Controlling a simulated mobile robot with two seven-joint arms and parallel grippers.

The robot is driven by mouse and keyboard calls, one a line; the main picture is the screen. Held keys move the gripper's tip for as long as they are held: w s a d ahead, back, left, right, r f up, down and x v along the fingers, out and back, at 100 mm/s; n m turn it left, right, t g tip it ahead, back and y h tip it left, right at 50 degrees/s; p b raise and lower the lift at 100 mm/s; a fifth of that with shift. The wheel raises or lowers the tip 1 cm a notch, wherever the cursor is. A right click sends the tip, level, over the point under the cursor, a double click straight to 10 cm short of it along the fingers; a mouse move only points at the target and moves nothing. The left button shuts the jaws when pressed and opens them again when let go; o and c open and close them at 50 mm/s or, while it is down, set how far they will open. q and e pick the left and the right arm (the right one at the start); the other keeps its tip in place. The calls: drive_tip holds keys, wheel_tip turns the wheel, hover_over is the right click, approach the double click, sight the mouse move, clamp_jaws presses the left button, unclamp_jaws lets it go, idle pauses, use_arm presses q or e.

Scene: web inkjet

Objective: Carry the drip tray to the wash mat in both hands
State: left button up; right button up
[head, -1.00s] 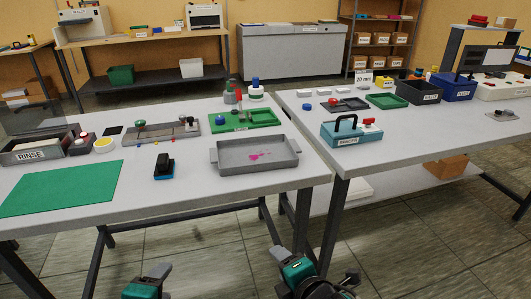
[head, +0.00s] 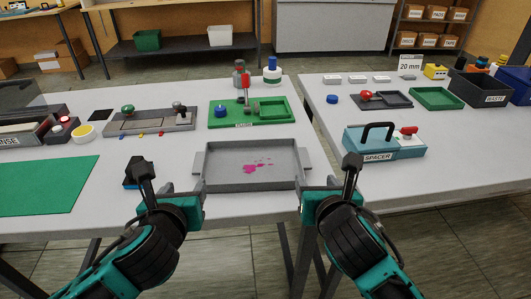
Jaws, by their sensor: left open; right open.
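The grey drip tray (head: 225,178), with pink stains on its floor, lies flat near the front edge of the left table. It has a small handle lug at each end. The wash mat, a flat green sheet (head: 40,185), lies on the same table at the left. My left gripper (head: 172,184) is open and empty just in front of the tray's left end. My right gripper (head: 328,182) is open and empty just in front of its right end. Whether either touches the tray I cannot tell.
A black-and-blue tool (head: 130,174) stands between mat and tray, partly hidden by my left gripper. Behind the tray are a green fixture (head: 285,121) and a grey plate (head: 160,122). A blue spacer box (head: 368,142) stands on the right table, across a gap.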

sight(198, 163)
use_arm(q)
drive_tip(key=shift+w+d+r+m, duration=0.15)
drive_tip(key=shift+w+r+m, duration=0.15)
drive_tip(key=shift+w, duration=0.1)
use_arm(e)
drive_tip(key=shift+w+d+r+n, duration=0.25)
drive_tip(key=shift+w+r+n, duration=0.05)
drive_tip(key=shift+w, duration=0.1)
use_arm(q)
drive_tip(key=shift+s, duration=0.1)
use_arm(e)
drive_tip(key=shift+s, duration=0.1)
use_arm(q)
drive_tip(key=shift+f, duration=0.1)
drive_tip(key=x, duration=1.3)
use_arm(e)
drive_tip(key=x, duration=1.3)
use_arm(q)
clamp_jaws()
use_arm(e)
clamp_jaws()
drive_tip(key=shift+r, duration=0.1)
